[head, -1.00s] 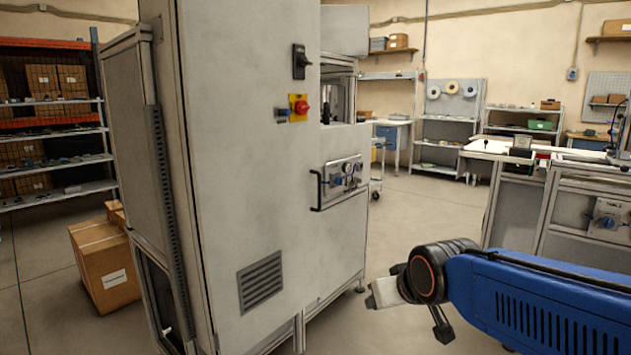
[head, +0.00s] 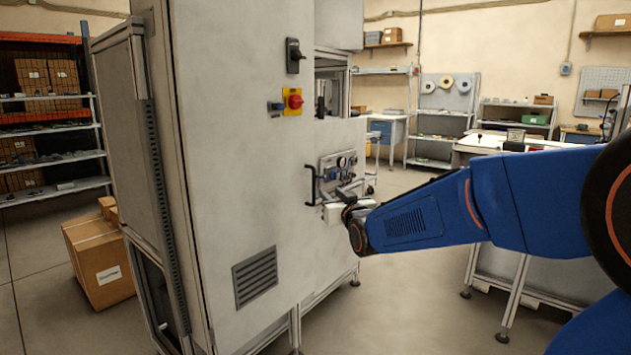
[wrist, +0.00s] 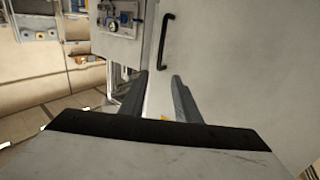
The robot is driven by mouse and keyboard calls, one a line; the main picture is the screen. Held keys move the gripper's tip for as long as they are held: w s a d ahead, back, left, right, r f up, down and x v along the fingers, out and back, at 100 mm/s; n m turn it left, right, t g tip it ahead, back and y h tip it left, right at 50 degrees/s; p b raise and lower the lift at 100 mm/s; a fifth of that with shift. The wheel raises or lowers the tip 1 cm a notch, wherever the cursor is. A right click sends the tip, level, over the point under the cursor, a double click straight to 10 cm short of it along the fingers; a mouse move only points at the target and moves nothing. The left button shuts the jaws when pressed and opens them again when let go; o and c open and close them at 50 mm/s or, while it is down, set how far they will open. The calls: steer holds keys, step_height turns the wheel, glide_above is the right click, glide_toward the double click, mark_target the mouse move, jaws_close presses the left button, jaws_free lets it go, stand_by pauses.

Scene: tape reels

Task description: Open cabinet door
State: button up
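The cabinet door (head: 235,160) is a tall pale grey panel with a vent low down, and it looks shut. Its black bar handle (head: 311,186) stands upright near the door's right edge. The handle also shows in the wrist view (wrist: 165,38), above my fingers. My gripper (head: 338,196) is just right of the handle in the head view, in front of the gauge panel, and apart from the handle as far as I can tell. In the wrist view my gripper (wrist: 163,85) has its two dark fingers spread with nothing between them.
A gauge panel (head: 337,172) is right of the handle. A black latch (head: 294,56) and a red knob on a yellow plate (head: 292,101) sit higher on the door. A cardboard box (head: 98,262) stands left of the cabinet. The floor in front is clear.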

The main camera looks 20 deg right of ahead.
mark_target(314, 178)
steer(key=w, duration=1.6)
steer(key=shift+w+a, duration=0.25)
steer(key=shift+a, duration=0.05)
jaws_close()
